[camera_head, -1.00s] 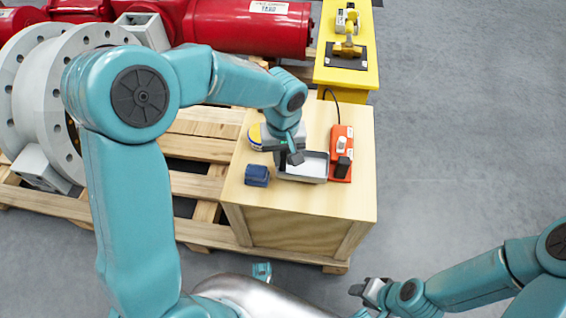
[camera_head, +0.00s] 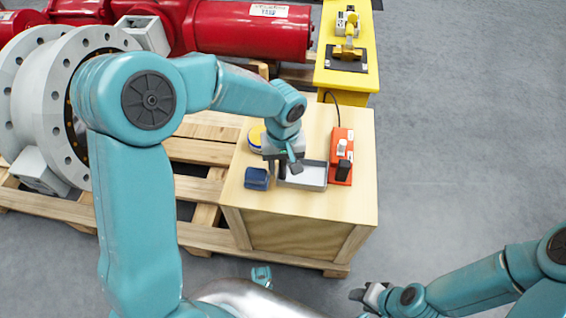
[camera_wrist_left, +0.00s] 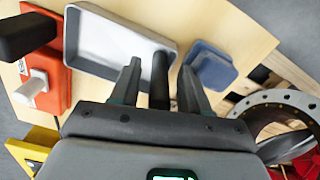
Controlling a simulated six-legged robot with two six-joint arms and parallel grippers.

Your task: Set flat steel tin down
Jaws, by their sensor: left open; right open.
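A shallow grey tin (camera_head: 313,186) with a pale inside lies flat on top of a wooden crate (camera_head: 295,238). It also shows in the left wrist view (camera_wrist_left: 105,68). My left gripper (camera_head: 292,164) is over the tin's left part, fingers pointing down. In the left wrist view my left gripper (camera_wrist_left: 162,85) has its two fingers apart at the tin's edge. A dark upright shape stands between the fingers; I cannot tell what it is. My right gripper (camera_head: 365,294) is open and empty, low at the right, away from the crate.
On the crate, a blue block (camera_head: 257,179) sits left of the tin, a yellow and blue round thing (camera_head: 255,138) behind left, and an orange device (camera_head: 341,157) close on the right. A yellow stand (camera_head: 345,78) is behind. Clear crate top lies in front.

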